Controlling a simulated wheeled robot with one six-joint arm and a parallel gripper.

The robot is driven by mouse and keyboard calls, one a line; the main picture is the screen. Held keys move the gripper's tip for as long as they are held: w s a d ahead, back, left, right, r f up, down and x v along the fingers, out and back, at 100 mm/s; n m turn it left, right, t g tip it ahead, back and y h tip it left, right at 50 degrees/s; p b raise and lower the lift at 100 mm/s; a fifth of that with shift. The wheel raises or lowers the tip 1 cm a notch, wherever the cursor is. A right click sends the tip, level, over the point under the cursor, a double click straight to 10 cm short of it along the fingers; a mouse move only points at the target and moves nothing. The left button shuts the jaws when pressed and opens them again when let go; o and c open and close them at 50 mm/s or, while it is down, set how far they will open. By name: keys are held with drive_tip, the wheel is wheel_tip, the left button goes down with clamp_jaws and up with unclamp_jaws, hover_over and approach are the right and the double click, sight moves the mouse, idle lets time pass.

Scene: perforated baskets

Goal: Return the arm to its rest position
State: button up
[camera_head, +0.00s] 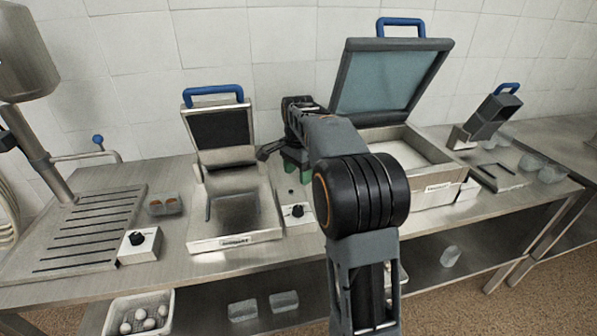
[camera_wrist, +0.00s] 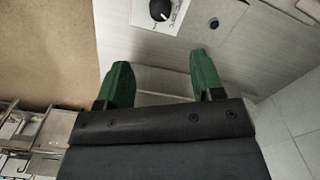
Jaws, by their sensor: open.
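My arm reaches forward over the metal counter in the head view. My gripper (camera_wrist: 160,85) shows two green fingers set wide apart in the wrist view, with nothing between them. In the head view my gripper (camera_head: 294,160) is small and partly hidden by my arm, above the counter between the two open-lidded appliances. In the wrist view, a white control box with a black knob (camera_wrist: 160,10) lies beyond the fingertips, apart from them. The same knob (camera_head: 297,211) shows in the head view.
A smaller appliance (camera_head: 235,240) with a raised lid stands left of my arm, a larger one (camera_head: 432,203) right. A perforated white basket (camera_head: 111,322) with eggs sits on the lower shelf. A slotted drain area (camera_head: 90,228) and another knob box (camera_head: 140,246) lie left. Tiled wall stands behind.

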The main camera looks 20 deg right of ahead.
idle(0.4)
drive_tip(key=s+a+f+n+t, duration=0.1)
drive_tip(key=s+a+n, duration=0.2)
drive_tip(key=s+n, duration=0.2)
drive_tip(key=s+a+f+n+t, duration=0.1)
drive_tip(key=s+a+n, duration=0.3)
drive_tip(key=s, duration=0.5)
drive_tip(key=s+a+f+n+t, duration=0.1)
drive_tip(key=s+a+f+n, duration=0.1)
drive_tip(key=s+n, duration=0.4)
drive_tip(key=shift+s+a+f+t, duration=0.4)
drive_tip(key=shift+s+a, duration=0.45)
drive_tip(key=shift+s, duration=0.2)
